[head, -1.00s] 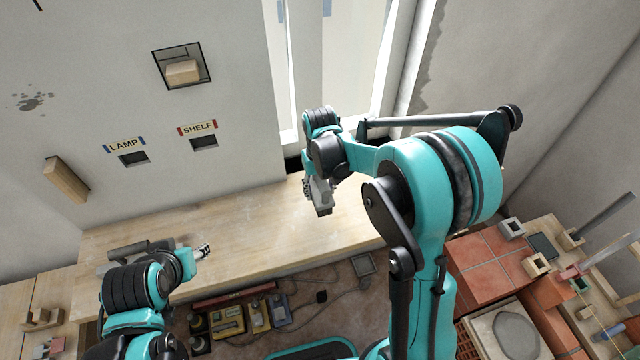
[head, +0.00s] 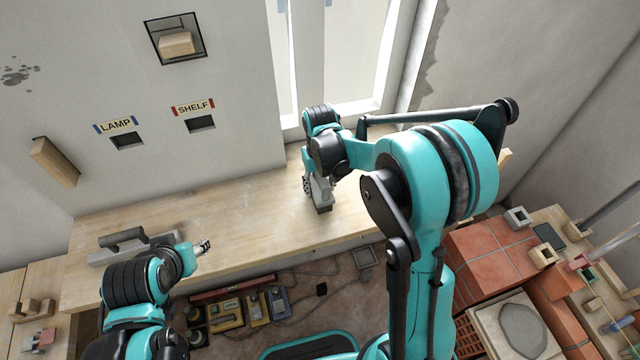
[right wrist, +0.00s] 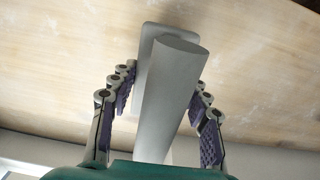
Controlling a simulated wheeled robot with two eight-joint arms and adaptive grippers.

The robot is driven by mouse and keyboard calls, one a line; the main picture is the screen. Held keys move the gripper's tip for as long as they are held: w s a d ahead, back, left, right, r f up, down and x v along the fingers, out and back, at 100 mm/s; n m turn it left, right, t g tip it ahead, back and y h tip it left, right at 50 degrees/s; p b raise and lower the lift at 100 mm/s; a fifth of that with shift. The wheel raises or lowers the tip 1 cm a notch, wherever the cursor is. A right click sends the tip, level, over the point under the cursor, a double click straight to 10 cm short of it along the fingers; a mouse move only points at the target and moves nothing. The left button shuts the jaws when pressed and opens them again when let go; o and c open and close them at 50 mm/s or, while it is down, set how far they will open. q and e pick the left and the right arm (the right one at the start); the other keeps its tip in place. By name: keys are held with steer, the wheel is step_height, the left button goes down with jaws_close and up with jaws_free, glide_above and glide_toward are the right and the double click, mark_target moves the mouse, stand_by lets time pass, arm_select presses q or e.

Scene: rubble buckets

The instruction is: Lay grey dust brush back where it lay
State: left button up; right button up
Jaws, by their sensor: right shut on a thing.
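The grey dust brush (right wrist: 168,95) fills the middle of the right wrist view, its pale grey handle pointing toward the camera and a flat, rounded part beyond it. My right gripper (right wrist: 160,105) is shut on the brush, with a finger on each side. In the head view the right gripper (head: 317,186) is over the right part of the wooden bench (head: 240,215), and the brush is a small grey piece below it. I cannot tell whether the brush touches the bench. My left gripper (head: 204,246) is over the bench's left part; its jaws are too small to read.
A grey float with a dark handle (head: 122,238) lies on the bench at the left, close to my left arm. The bench between the two grippers is clear. Several tools (head: 240,311) lie below the bench's front edge. Red tiles (head: 487,250) are stacked at the right.

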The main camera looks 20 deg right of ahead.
steer(key=shift+f+b, duration=0.5)
steer(key=shift+f, duration=0.2)
steer(key=o, duration=2.2)
steer(key=shift+r, duration=0.15)
steer(key=shift+r+p, duration=0.95)
steer(key=shift+r, duration=0.35)
steer(key=shift+r+p, duration=2.1)
steer(key=shift+r, duration=1.1)
